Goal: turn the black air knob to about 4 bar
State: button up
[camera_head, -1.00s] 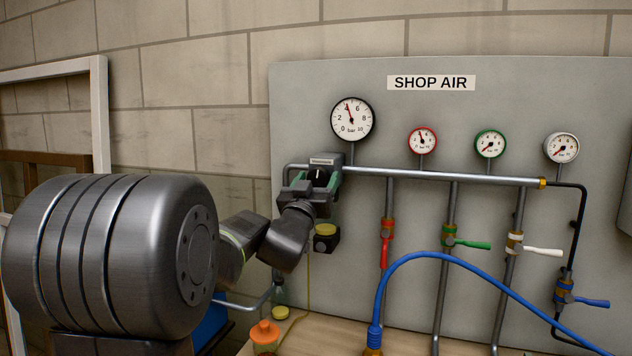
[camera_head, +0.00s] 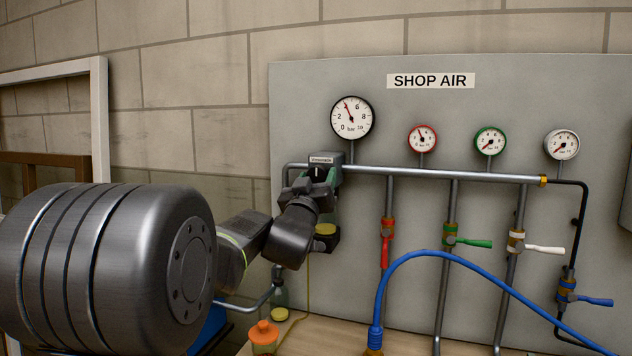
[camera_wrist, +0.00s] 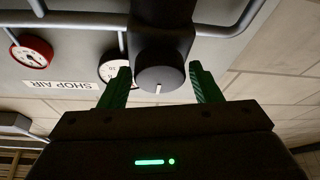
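The black air knob (camera_wrist: 160,80) shows in the wrist view with a pale mark on its face. It sits between my gripper's two green fingers, with a visible gap on each side. My gripper (camera_wrist: 161,68) is open and holds nothing. In the head view my gripper (camera_head: 314,184) is at the regulator (camera_head: 323,160) and hides the knob. The large white gauge (camera_head: 352,118) above has its red needle pointing up and slightly left, near 4 bar. It also shows in the wrist view (camera_wrist: 108,70), partly hidden by a finger.
The regulator joins a horizontal grey pipe (camera_head: 450,175) on the SHOP AIR panel (camera_head: 300,100). Three small gauges and coloured valve levers are to the right. A blue hose (camera_head: 450,257) arches in front. An orange-capped bottle (camera_head: 264,336) stands on the bench below.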

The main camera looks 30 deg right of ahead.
jog(key=shift+o, duration=0.7)
jog(key=shift+s+a+f, duration=0.15)
jog(key=b+v, duration=0.3)
jog(key=v, duration=1)
jog(key=shift+s, duration=0.2)
jog(key=p+x, duration=0.3)
jog(key=x, duration=1.1)
jog(key=shift+w+a, duration=0.1)
jog(key=shift+a, duration=0.1)
jog(key=shift+f, duration=0.15)
